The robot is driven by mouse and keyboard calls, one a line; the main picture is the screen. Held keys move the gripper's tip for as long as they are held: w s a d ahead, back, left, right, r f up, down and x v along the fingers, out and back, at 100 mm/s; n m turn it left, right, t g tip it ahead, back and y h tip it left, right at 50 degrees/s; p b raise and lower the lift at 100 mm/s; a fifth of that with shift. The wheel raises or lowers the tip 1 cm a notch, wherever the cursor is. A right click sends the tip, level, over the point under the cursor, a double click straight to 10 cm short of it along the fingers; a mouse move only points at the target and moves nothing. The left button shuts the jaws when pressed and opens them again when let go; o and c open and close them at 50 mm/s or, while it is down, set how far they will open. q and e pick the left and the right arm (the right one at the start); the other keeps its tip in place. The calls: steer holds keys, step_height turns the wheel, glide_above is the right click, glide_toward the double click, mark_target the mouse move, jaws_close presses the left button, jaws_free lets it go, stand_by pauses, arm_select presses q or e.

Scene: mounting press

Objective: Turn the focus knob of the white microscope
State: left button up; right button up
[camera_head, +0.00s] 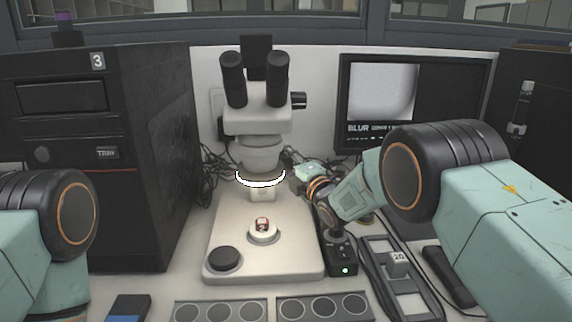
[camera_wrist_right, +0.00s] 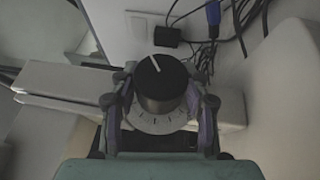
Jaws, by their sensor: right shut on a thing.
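The white microscope (camera_head: 258,122) stands upright in the middle of the head view, with black eyepieces, a glowing ring and a pale base. My right gripper (camera_head: 304,182) reaches in from the right, beside the microscope's column. In the right wrist view, the focus knob (camera_wrist_right: 160,80) is black with a white pointer line, over a pale graduated dial (camera_wrist_right: 158,123). The fingers of my right gripper (camera_wrist_right: 160,100) are shut on it from both sides. In the head view the knob is hidden by the gripper. My left arm shows at the left edge, but its gripper is out of view.
A small red sample (camera_head: 262,224) sits on the round stage. A monitor (camera_head: 412,105) reading "BLUR" stands at the back right. A black box (camera_head: 343,258) with a green light is close under my right wrist. A dark tower (camera_head: 165,150) stands at left. Cables run behind.

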steer(key=o, duration=1.2)
steer(key=shift+c, duration=0.2)
steer(key=shift+s+d, duration=0.1)
steer(key=v, duration=1.1)
steer(key=shift+s+d, duration=0.2)
steer(key=shift+s, duration=0.15)
